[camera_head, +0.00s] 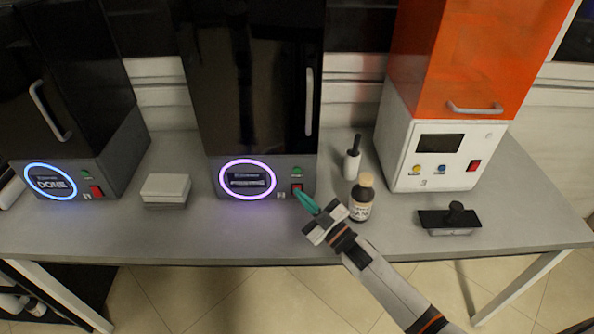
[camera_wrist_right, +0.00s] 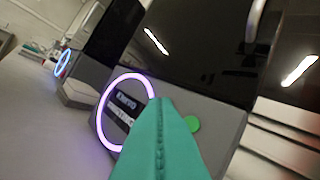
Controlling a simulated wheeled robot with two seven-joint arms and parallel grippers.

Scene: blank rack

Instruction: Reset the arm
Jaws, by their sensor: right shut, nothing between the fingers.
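My right gripper (camera_head: 307,202) has teal fingers and is shut with nothing between them. Its tips are in front of the middle black machine (camera_head: 252,80), close to the red switch (camera_head: 297,188) on its lower panel. In the right wrist view the shut teal fingers (camera_wrist_right: 160,115) point at that machine's panel, beside the purple ring (camera_wrist_right: 108,112) and the green button (camera_wrist_right: 192,124). The fingers cover part of the panel there, and the red switch is hidden. I cannot tell whether the tips touch the panel. My left gripper is not in view.
A brown bottle (camera_head: 361,198) stands close right of my gripper, with a white, black-topped bottle (camera_head: 351,160) behind. A black stamp-like tool (camera_head: 449,219) lies before the orange-and-white machine (camera_head: 428,150). A white box (camera_head: 165,190) sits left, near another black machine (camera_head: 65,90) showing "DONE". The table's front strip (camera_head: 200,240) is clear.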

